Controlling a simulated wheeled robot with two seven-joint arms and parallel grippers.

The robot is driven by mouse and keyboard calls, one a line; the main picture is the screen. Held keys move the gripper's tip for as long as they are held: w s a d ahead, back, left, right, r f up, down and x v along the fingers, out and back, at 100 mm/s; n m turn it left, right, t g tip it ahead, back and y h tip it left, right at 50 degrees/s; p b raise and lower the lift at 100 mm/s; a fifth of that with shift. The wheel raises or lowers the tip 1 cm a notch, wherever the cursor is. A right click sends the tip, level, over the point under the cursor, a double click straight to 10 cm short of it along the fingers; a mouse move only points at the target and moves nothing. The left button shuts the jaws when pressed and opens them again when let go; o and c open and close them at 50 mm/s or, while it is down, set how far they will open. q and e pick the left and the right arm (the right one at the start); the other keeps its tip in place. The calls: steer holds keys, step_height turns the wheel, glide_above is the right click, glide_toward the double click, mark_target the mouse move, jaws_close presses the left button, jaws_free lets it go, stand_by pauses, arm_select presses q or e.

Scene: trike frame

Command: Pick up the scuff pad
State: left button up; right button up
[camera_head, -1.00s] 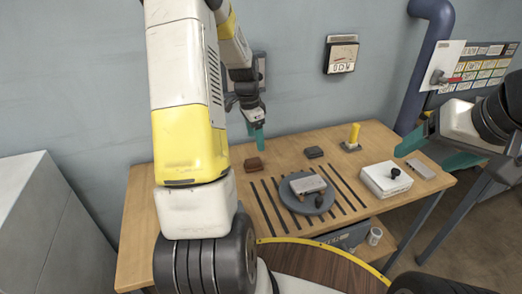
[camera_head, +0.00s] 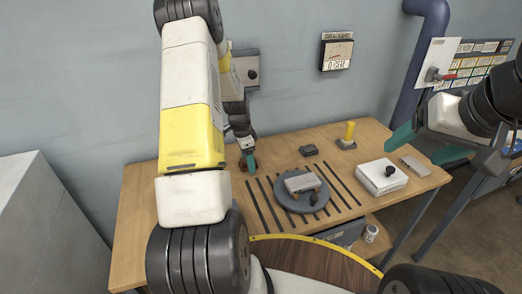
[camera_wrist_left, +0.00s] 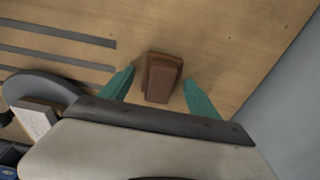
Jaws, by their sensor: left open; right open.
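The reddish-brown block that looks like the scuff pad (camera_wrist_left: 162,78) lies on the wooden table. In the left wrist view it sits between the two teal fingers of my open left gripper (camera_wrist_left: 160,80), with a gap on each side. In the head view my left gripper (camera_head: 250,160) is down at the block at the table's back left and hides much of it. My right gripper (camera_head: 416,154) is open and empty, in the air at the right.
A round grey turntable (camera_head: 289,203) carries a grey block and stands among dark strips on the table (camera_head: 140,225). A small dark block (camera_head: 308,150), a yellow cylinder on a base (camera_head: 348,132) and a white box with a black knob (camera_head: 375,182) stand farther right. The wall is behind.

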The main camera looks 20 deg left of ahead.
arm_select(q)
steer(key=shift+c, duration=0.4)
steer(key=c, duration=1.4)
step_height(320, 180, up, 10)
